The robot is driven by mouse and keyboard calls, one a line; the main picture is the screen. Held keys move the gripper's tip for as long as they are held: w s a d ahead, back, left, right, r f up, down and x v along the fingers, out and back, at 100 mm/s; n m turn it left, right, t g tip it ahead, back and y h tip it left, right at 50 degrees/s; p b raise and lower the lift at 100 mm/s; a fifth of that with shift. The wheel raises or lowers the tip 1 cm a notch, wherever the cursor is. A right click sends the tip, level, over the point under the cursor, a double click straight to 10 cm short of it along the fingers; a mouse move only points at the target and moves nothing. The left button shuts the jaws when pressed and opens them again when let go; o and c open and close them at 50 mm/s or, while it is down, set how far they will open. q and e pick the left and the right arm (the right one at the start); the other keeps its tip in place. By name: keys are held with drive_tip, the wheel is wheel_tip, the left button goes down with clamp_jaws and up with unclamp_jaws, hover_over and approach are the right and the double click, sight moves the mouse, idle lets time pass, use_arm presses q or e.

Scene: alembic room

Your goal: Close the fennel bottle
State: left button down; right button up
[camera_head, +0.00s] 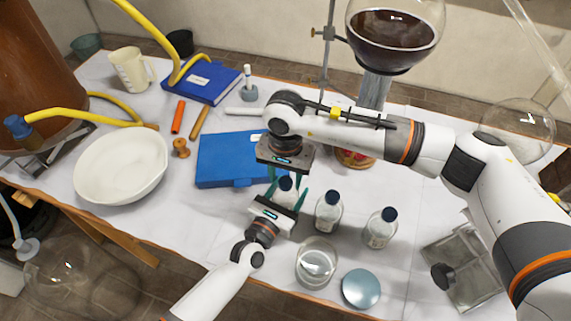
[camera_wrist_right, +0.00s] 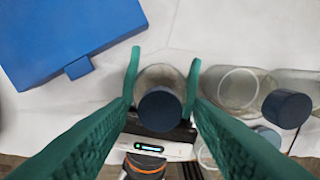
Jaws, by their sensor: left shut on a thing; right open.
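A clear glass bottle with a dark blue cap (camera_head: 285,184) stands at the table's front, between my two grippers. Its label cannot be read here. My left gripper (camera_head: 283,200) is shut on this bottle from the front. My right gripper (camera_head: 286,176) is above it, pointing down, with its green fingers open on either side of the cap. In the right wrist view the cap (camera_wrist_right: 160,108) lies between the open fingers, with a gap at each side. Whether the cap is tight cannot be told. Two similar capped bottles stand to the right, a nearer one (camera_head: 328,212) and another (camera_head: 380,230).
A glass dish (camera_head: 316,262) and a blue-grey round lid (camera_head: 361,288) lie near the front edge. A blue case (camera_head: 225,160) lies left of the bottle. A white bowl (camera_head: 122,168) is farther left. A large flask of dark liquid (camera_head: 392,42) stands behind my right arm.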

drive_tip(key=shift+f, duration=0.35)
drive_tip(key=c, duration=1)
drive_tip(key=m, duration=0.5)
drive_tip(key=shift+m, duration=0.4)
drive_tip(key=m, duration=0.4)
drive_tip(key=shift+m, duration=0.4)
drive_tip(key=m, duration=0.6)
drive_tip(key=shift+m, duration=0.4)
drive_tip(key=m, duration=0.7)
drive_tip(key=o, duration=1.1)
drive_tip(key=shift+c, duration=0.2)
